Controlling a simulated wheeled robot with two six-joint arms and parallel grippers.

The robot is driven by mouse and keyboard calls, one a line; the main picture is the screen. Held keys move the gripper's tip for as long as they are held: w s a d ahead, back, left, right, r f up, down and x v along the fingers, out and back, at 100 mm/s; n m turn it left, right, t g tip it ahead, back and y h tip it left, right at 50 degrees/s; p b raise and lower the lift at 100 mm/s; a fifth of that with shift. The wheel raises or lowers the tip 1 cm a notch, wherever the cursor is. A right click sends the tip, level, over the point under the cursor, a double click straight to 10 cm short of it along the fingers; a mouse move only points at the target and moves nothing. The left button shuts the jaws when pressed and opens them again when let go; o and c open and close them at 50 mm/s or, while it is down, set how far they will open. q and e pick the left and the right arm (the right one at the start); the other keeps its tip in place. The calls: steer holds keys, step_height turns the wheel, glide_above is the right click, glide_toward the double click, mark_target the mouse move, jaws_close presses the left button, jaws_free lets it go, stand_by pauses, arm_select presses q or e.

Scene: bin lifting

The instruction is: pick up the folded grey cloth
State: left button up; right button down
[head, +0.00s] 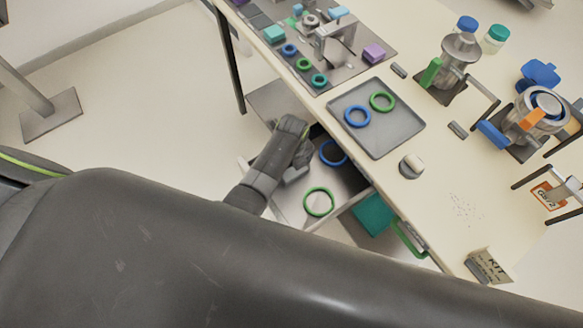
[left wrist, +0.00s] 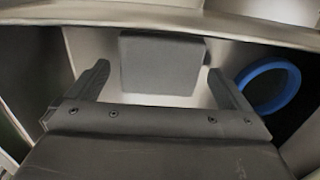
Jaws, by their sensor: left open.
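A dark grey, flat, rounded rectangular thing, which looks like the folded grey cloth (left wrist: 162,62), lies on the pale floor of an open drawer in the left wrist view. My left gripper (left wrist: 158,70) is open, with one finger to each side of the cloth in that view. I cannot tell how far above it the fingers are. In the head view my left gripper (head: 296,140) reaches down into the drawer under the table edge, and I cannot make out the cloth surely there. My right gripper is not in view.
A blue ring (left wrist: 270,85) lies right of the cloth. In the head view a green ring (head: 318,202) lies nearer in the drawer (head: 290,205). The table edge overhangs its far side. A tray (head: 385,128) with two rings stands on the table above.

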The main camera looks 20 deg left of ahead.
arm_select(q)
steer(key=shift+f, duration=0.5)
steer(key=shift+c, duration=0.4)
steer(key=c, duration=0.8)
steer(key=shift+r, duration=0.1)
step_height(320, 180, up, 9)
steer(key=p, duration=1.1)
step_height(320, 180, up, 9)
glide_above(292, 168)
